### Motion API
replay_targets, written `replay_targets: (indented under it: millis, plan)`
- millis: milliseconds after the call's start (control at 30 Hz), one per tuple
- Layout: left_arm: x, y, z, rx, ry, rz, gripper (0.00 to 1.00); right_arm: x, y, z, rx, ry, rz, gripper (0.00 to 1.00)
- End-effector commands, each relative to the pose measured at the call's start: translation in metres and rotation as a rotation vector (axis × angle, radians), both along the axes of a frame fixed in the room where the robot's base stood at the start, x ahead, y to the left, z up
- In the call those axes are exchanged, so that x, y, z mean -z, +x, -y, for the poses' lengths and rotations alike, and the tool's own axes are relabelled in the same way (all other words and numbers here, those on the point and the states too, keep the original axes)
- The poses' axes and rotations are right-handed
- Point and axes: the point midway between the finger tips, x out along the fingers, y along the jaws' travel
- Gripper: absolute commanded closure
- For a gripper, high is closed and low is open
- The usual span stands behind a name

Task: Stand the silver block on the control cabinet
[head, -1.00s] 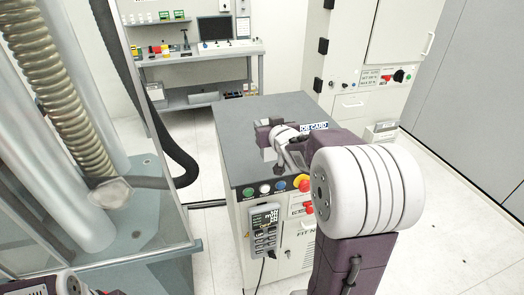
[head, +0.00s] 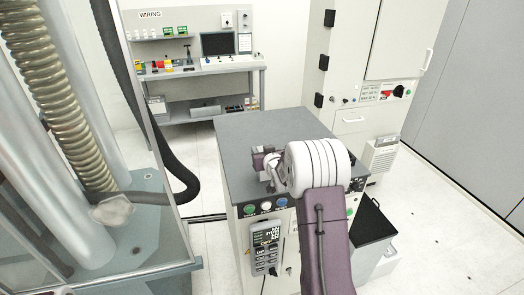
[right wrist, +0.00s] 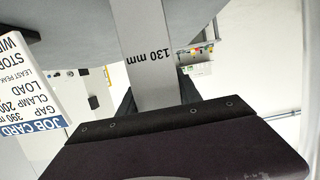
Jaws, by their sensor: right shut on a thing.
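The control cabinet (head: 235,135) stands in the middle of the head view, with a flat dark grey top. My right gripper (head: 264,160) is above or at this top; the gap between them cannot be judged. In the right wrist view, the right gripper (right wrist: 156,97) is shut on the silver block (right wrist: 148,30), a long flat bar marked "130 mm". The lettering appears upside down there. The block cannot be made out clearly in the head view, and its far end runs out of the wrist view. My left gripper is not in view.
A job card (right wrist: 32,90) is close by in the right wrist view. Buttons and a hanging pendant (head: 267,250) are on the cabinet's front. A black open bin (head: 372,222) stands right. A clear-walled machine (head: 150,215) fills the left. The cabinet top's back left is clear.

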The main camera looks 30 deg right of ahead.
Motion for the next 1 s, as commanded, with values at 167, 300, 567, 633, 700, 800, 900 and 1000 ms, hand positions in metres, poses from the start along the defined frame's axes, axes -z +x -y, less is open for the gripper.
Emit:
replay_targets:
  millis: [167,300,567,633,700,800,900,1000]
  plan:
    - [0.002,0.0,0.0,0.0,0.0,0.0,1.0,-0.001,0.001,0.0,0.0,-0.001,0.006,1.0]
    - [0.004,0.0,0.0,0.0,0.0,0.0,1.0,0.003,0.0,0.0,0.0,0.0,0.0,0.51]
    - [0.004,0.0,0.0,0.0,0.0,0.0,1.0,0.003,0.0,0.0,0.0,0.0,-0.001,0.37]
    - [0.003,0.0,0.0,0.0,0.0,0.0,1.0,0.003,0.0,0.0,0.0,0.0,-0.001,0.37]
    - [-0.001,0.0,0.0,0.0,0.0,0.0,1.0,-0.001,0.0,0.0,0.0,0.0,0.0,0.37]
    - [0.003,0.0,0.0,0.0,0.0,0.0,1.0,-0.004,-0.01,-0.002,0.001,-0.001,0.001,0.37]
    - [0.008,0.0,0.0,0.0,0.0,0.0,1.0,-0.008,-0.03,-0.007,0.002,0.0,0.0,0.37]
    - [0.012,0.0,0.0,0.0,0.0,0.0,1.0,-0.017,-0.053,-0.012,0.002,-0.001,0.002,0.37]
